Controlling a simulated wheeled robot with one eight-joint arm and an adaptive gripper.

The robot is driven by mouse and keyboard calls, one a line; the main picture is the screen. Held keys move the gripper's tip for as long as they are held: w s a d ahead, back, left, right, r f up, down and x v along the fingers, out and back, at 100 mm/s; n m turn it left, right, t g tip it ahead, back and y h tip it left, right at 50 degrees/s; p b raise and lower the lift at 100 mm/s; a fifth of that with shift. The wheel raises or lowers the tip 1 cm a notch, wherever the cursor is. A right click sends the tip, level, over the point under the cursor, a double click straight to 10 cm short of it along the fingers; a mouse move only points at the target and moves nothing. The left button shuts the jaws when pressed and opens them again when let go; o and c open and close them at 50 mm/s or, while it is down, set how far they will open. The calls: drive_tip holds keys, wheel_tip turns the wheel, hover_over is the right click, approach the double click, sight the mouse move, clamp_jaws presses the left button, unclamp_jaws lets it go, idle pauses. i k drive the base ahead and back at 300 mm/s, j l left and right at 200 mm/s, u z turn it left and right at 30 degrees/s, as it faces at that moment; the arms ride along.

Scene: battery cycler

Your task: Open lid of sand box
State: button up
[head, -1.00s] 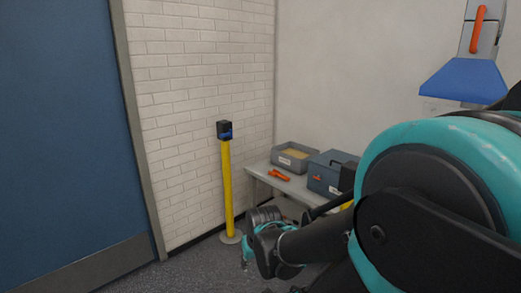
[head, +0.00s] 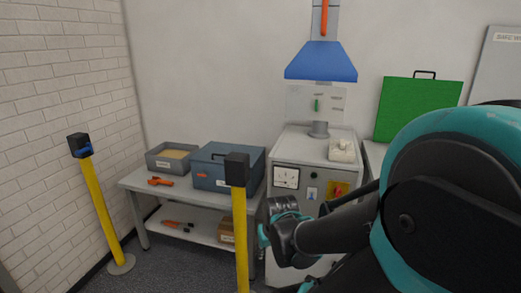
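A blue-grey lidded box (head: 215,169) with a dark handle on top stands on a grey bench left of centre, its lid shut. It has a white label and a small orange part on its front. A smaller open grey box (head: 170,157) beside it on the left holds a sand-coloured material. I cannot tell from the label which is the sand box. My teal and black arm fills the right side. My gripper is not clearly visible; the arm's lower links show in front of the grey cabinet, apart from both boxes.
The grey bench (head: 130,183) also bears an orange tool (head: 160,182). Two yellow posts with black heads, one left (head: 103,215) and one in front of the bench (head: 240,230), stand on the floor. A grey cabinet (head: 305,165) stands under a blue hood (head: 321,62). A green panel (head: 418,108) is behind.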

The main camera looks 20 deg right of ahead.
sight(229, 150)
drive_tip(key=i+j, duration=0.25)
drive_tip(key=i, duration=0.15)
drive_tip(key=i+j, duration=0.25)
drive_tip(key=i, duration=0.2)
drive_tip(key=j+u, duration=0.05)
